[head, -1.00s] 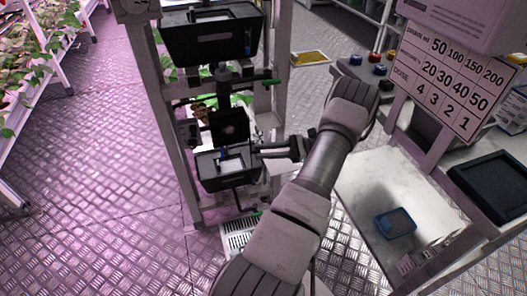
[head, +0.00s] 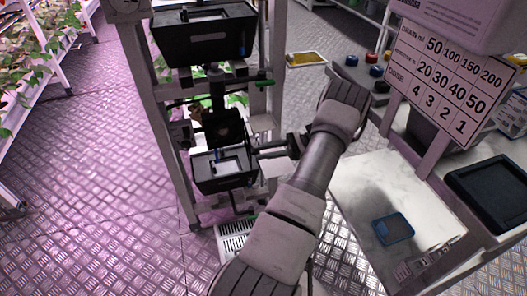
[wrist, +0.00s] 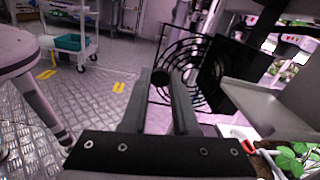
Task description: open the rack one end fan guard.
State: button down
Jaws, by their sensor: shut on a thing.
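The fan guard (wrist: 180,66), a black grille of concentric rings in a square frame, shows upright in the wrist view. It stands at an angle to a dark square panel (wrist: 224,78) on its right, which looks like the fan housing, so the guard appears swung partly open. My gripper (wrist: 163,84) is shut on the guard near its round dark knob or hub; exactly which part lies between the fingers is unclear. In the head view my gripper (head: 262,151) reaches in from the right at the rack end, beside the dark fan unit (head: 222,130), where the guard is hard to make out.
Black trays sit above (head: 205,35) and below (head: 225,172) the fan unit on the rack frame (head: 167,130). A bench (head: 365,190) with a blue-rimmed dish (head: 393,228) and a dosing sign (head: 450,80) stand right. The floor left of the rack is clear.

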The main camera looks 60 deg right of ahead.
jog(key=c, duration=0.7)
grip_release()
